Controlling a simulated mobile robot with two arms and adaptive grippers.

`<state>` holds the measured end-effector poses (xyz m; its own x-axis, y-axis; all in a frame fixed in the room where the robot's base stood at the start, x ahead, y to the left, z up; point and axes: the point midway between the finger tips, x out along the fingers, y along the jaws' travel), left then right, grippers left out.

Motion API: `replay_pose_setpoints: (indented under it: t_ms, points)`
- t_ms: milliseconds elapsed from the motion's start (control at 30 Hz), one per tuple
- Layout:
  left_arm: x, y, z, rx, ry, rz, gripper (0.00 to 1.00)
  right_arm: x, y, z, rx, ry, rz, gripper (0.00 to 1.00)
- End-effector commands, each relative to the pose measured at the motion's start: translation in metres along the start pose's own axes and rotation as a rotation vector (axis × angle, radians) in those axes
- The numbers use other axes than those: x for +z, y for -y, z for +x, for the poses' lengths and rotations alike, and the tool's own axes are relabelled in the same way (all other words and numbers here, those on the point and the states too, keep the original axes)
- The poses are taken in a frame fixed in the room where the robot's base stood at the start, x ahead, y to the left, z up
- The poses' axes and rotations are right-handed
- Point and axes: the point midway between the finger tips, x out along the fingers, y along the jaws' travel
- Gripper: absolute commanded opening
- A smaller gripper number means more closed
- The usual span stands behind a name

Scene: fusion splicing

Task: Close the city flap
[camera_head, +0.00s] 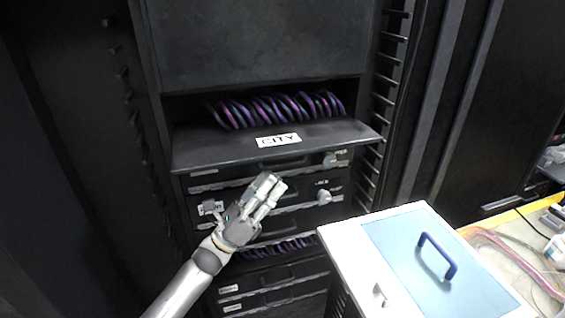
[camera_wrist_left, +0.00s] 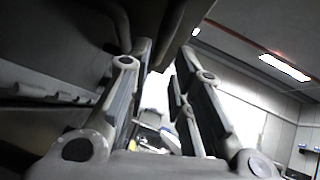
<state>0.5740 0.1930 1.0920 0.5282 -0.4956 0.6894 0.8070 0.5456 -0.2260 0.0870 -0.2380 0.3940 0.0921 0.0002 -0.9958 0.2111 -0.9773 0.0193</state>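The city flap (camera_head: 220,150) is a dark panel with a white CITY label (camera_head: 278,140). In the head view it is folded down and juts out from the rack, leaving the slot behind it open. Purple and blue cables (camera_head: 270,108) show in that slot. My left gripper (camera_head: 269,186) is below the flap's front edge, in front of the drawers, pointing up. Its fingers stand a small gap apart with nothing between them. In the left wrist view the gripper (camera_wrist_left: 162,55) shows the same empty gap, with a dark surface above it. My right gripper is out of view.
Several closed drawers with handles and knobs (camera_head: 324,197) lie below the flap. A white cart with a light blue top (camera_head: 400,235) and a blue handle (camera_head: 437,256) stands at the lower right. A cluttered bench (camera_head: 510,235) is at the far right.

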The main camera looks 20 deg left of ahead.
Motion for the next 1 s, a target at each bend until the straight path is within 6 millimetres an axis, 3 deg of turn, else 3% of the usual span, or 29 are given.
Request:
replay_pose_setpoints:
  t_ms: [100,300,667,833,1000]
  points:
    - [0.003,0.001,0.025,-0.001,0.0,-0.001,0.21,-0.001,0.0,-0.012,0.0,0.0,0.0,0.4]
    - [0.001,0.0,0.044,0.0,0.0,-0.002,0.21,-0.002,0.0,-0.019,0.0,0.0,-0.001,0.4]
    - [-0.001,-0.001,0.048,0.002,-0.001,-0.002,0.21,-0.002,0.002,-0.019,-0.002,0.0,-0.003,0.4]
    - [-0.001,-0.001,0.048,0.002,-0.001,-0.002,0.0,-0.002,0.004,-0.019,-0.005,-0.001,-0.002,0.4]
    - [-0.001,-0.001,0.048,0.002,-0.001,-0.002,0.0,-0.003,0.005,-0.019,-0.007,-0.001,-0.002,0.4]
